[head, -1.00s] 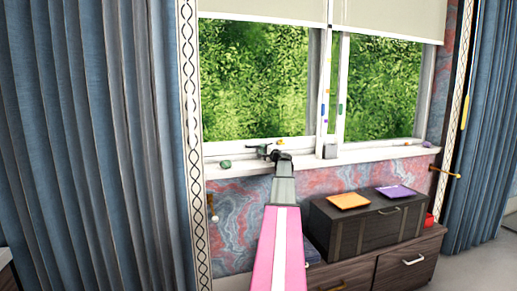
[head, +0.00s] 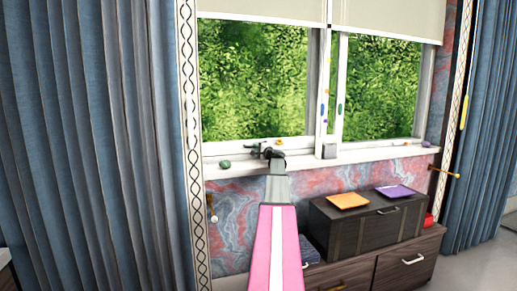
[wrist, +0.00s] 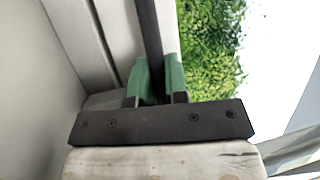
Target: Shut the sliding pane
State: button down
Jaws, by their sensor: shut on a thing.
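The window's left pane (head: 255,145) has a white frame, with green foliage behind its glass. I cannot tell from these views how far the pane stands open. My gripper (head: 268,152) is low at this pane's bottom rail, just above the sill. In the wrist view my gripper (wrist: 158,82) has its two green finger pads on either side of a dark strip with a pale edge, the pane's frame (wrist: 149,32), and is shut on it. The exact contact is partly hidden by the pads.
The sill (head: 225,169) carries a green lump (head: 224,164) left of my gripper and a grey block (head: 330,151) to its right. A dark chest (head: 372,225) with an orange pad (head: 348,201) and a purple pad (head: 396,192) stands lower right. Blue curtains (head: 90,150) flank the window.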

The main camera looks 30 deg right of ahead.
jog(key=w+a, duration=0.1)
jog(key=a, duration=0.4)
jog(key=w+a, duration=0.1)
jog(key=a, duration=0.3)
jog(key=w+a, duration=0.1)
jog(key=a, duration=0.4)
jog(key=shift+w+a, duration=0.2)
jog(key=shift+a, duration=0.15)
jog(key=c, duration=1.4)
grip_release()
jog(key=shift+a, duration=0.15)
jog(key=v, duration=1)
jog(key=shift+s+f, duration=0.1)
jog(key=shift+s, duration=0.25)
